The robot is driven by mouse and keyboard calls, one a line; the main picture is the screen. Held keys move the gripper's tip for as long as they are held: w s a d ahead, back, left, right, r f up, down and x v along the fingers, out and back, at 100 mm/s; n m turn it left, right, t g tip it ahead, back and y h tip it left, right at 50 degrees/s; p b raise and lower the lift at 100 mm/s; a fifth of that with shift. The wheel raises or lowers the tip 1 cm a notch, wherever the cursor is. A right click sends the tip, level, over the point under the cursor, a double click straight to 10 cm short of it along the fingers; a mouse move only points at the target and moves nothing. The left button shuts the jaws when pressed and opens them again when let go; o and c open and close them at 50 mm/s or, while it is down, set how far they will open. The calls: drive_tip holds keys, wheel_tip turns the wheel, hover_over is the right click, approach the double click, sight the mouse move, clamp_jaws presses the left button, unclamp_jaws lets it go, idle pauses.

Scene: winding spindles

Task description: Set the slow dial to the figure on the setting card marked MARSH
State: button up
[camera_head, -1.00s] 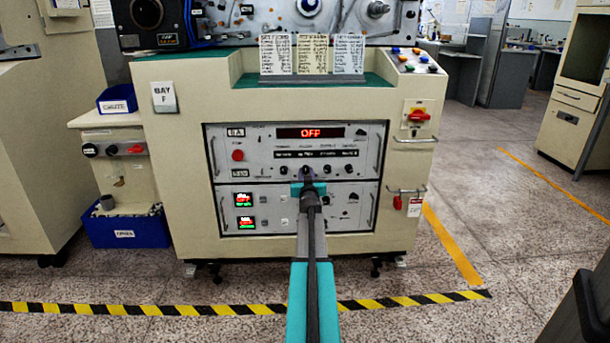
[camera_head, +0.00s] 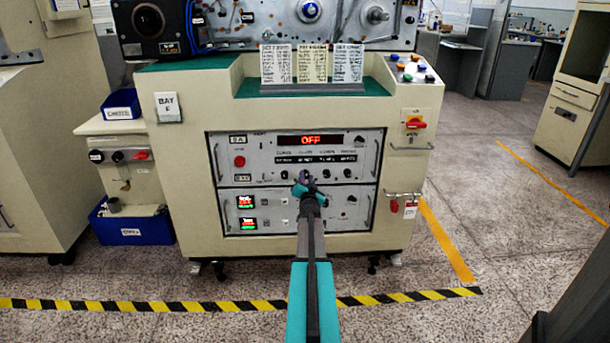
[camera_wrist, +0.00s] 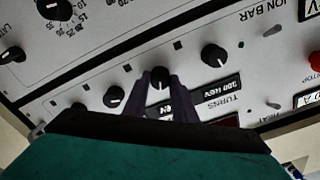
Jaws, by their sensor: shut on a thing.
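My gripper (camera_wrist: 158,85) is shut on a black knob (camera_wrist: 160,76), with a dark finger on each side of it. The knob is second from the right of a row of knobs in the wrist view, which is upside down. The label beside it is partly hidden, so I cannot tell whether it is the slow dial. In the head view my gripper (camera_head: 304,181) covers the knob row on the upper panel (camera_head: 258,152). Three setting cards, left (camera_head: 276,64), middle (camera_head: 312,64) and right (camera_head: 348,64), stand on the console; their headings and figures are too small to read.
A red display (camera_head: 310,140) reads OFF above the knobs. A red button (camera_head: 239,161) sits at the panel's left. A red-and-yellow switch (camera_head: 415,123) is on the console's right. A blue bin (camera_head: 130,226) stands low at left. Striped floor tape (camera_head: 200,306) crosses in front.

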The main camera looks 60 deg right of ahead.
drive_tip(key=m+p, duration=0.2)
drive_tip(key=shift+s+d+r+m, duration=0.1)
drive_tip(key=shift+d+r+m, duration=0.1)
drive_tip(key=shift+m, duration=0.2)
drive_tip(key=shift+f+m+p, duration=0.15)
drive_tip(key=shift+m+p, duration=0.65)
drive_tip(key=shift+m, duration=0.1)
drive_tip(key=o, duration=1)
drive_tip(key=shift+a+f, duration=0.1)
drive_tip(key=shift+o, duration=0.2)
drive_tip(key=shift+a, duration=0.2)
